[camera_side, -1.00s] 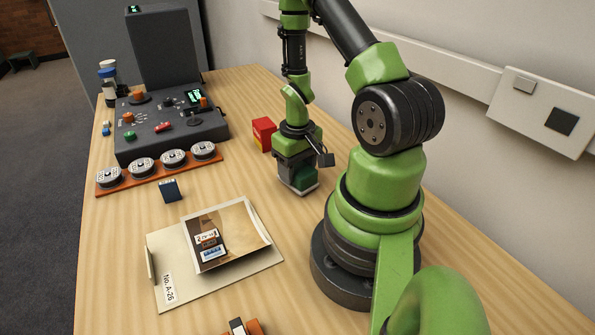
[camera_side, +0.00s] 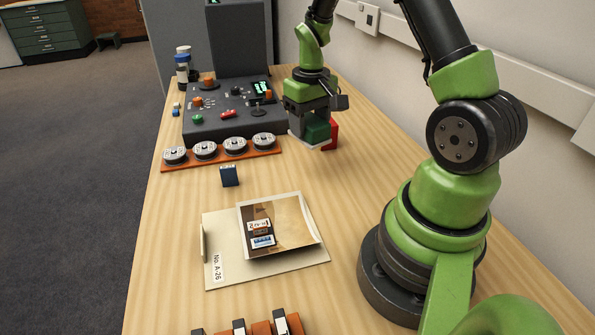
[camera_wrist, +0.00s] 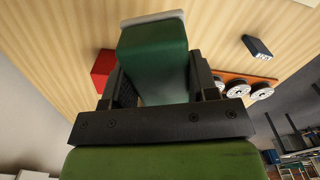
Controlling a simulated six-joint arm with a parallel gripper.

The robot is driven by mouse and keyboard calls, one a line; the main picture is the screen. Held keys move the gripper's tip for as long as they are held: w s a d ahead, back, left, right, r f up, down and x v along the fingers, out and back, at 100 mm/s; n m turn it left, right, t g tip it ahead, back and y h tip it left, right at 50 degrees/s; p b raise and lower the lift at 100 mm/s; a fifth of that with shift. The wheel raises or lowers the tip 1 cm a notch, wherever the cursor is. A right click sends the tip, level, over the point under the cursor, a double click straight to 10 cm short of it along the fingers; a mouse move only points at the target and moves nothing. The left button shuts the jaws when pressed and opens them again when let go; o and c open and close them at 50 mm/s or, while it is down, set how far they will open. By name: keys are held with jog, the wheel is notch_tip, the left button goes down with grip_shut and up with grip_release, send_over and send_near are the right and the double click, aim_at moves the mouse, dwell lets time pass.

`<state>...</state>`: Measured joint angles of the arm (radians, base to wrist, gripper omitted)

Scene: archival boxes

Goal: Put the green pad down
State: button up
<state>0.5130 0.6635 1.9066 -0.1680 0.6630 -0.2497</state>
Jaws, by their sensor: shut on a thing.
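The green pad (camera_side: 318,130) is a dark green block with a pale plate along its lower side. My gripper (camera_side: 310,122) is shut on it, pointing down at the far part of the table, right of the console. In the wrist view the pad (camera_wrist: 152,50) sits between the two fingers of my gripper (camera_wrist: 153,85), its pale edge outermost. I cannot tell for sure whether the pad touches the table.
A red block (camera_side: 333,134) stands close behind the pad, right of it. The grey console (camera_side: 215,125) and an orange rack (camera_side: 215,159) of several reels lie left. Table between folder and gripper is clear.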

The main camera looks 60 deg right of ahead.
jog(key=w, duration=0.1)
jog(key=w+a, duration=0.1)
jog(key=w, duration=0.1)
jog(key=shift+w+a, duration=0.1)
jog(key=shift+a, duration=0.1)
send_over(291, 174)
notch_tip(291, 174, down, 5)
jog(key=shift+f, duration=2.45)
jog(key=shift+f+n, duration=0.15)
jog(key=shift+n, duration=0.15)
jog(key=o, duration=0.9)
